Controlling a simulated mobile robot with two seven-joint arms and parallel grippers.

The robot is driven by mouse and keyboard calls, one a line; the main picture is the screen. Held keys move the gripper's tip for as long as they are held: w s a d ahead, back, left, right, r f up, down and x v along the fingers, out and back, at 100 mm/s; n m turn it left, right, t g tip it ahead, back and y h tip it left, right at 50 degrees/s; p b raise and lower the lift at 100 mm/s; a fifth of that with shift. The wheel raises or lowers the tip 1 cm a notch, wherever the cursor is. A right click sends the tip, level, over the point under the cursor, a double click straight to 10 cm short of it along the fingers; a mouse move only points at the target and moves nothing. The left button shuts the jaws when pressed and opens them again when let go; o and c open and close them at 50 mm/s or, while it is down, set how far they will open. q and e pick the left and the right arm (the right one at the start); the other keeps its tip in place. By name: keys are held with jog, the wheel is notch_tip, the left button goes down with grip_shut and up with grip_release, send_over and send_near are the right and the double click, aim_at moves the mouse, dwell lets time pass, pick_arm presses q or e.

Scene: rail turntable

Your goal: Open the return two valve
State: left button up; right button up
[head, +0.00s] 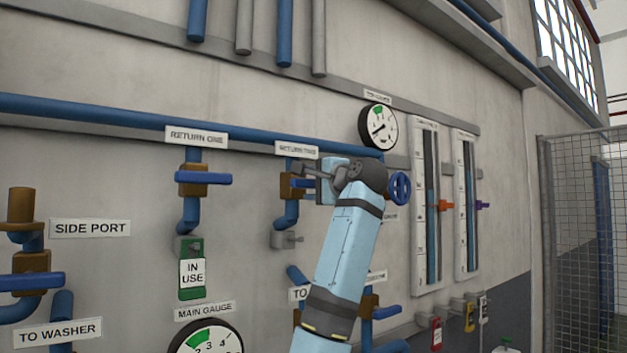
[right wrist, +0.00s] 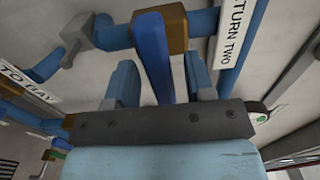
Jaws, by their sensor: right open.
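The return two valve has a brown body (head: 287,186) on a blue pipe, under the RETURN TWO label (head: 297,150). In the right wrist view its blue lever (right wrist: 152,55) extends from the brown body (right wrist: 160,25), and the RETURN TWO label (right wrist: 238,40) is beside it. My right gripper (head: 309,180) is at this valve and hides most of the lever in the head view. In the right wrist view the gripper (right wrist: 160,82) is open, with one finger on each side of the lever and visible gaps. My left gripper is not in view.
The return one valve (head: 192,179) is to the left, with a green IN USE tag (head: 192,275) below it. A blue handwheel (head: 399,188) is close on the right of my wrist. Gauges (head: 378,126) and level tubes (head: 429,200) are farther right. A blue pipe (head: 100,110) runs above.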

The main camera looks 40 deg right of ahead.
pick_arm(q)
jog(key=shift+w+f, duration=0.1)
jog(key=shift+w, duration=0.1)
pick_arm(e)
jog(key=shift+w, duration=0.1)
grip_shut()
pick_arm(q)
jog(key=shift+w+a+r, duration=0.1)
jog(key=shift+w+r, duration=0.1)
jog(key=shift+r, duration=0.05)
